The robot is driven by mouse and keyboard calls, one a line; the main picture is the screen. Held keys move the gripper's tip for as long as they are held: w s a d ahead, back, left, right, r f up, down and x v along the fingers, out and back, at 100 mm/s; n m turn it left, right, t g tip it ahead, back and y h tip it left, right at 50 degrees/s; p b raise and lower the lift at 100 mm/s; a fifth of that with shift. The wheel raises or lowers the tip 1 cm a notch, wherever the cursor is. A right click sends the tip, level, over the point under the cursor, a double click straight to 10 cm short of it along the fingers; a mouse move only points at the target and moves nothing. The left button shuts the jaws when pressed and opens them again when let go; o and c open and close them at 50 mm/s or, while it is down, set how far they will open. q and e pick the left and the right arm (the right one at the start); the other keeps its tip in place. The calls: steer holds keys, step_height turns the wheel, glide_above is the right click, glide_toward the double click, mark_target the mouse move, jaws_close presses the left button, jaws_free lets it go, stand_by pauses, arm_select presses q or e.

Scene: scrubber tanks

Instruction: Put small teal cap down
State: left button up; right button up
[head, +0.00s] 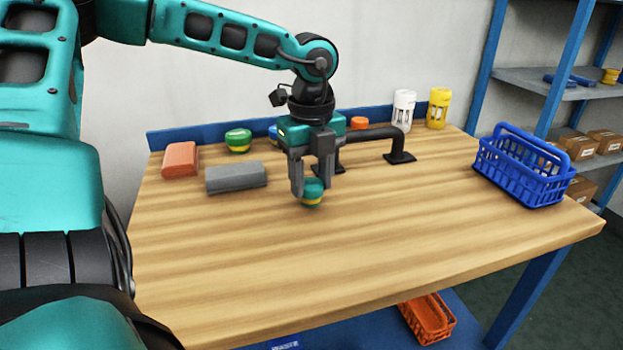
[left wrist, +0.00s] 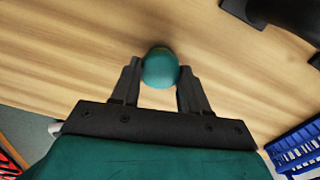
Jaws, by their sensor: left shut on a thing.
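The small teal cap (head: 313,192) has a yellow band at its lower part. It is between the fingertips of my left gripper (head: 312,188), which is shut on it, over the middle of the wooden table (head: 380,250). I cannot tell whether its underside touches the table top. In the left wrist view the cap (left wrist: 160,68) shows its rounded teal top between the two dark fingers (left wrist: 159,88). My right gripper is not in view.
A grey block (head: 236,178), an orange-red block (head: 180,160) and a green cap (head: 238,140) stand at the back left. A black pipe (head: 375,134) is behind the gripper. The front is clear.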

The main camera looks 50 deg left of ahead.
mark_target(312, 184)
arm_select(q)
steer(key=shift+f, duration=0.2)
steer(key=o, duration=1.2)
steer(key=shift+r, duration=0.1)
steer(key=shift+r, duration=0.5)
step_height(312, 184, up, 11)
steer(key=p, duration=0.2)
steer(key=shift+r, duration=0.15)
steer(key=shift+d, duration=0.1)
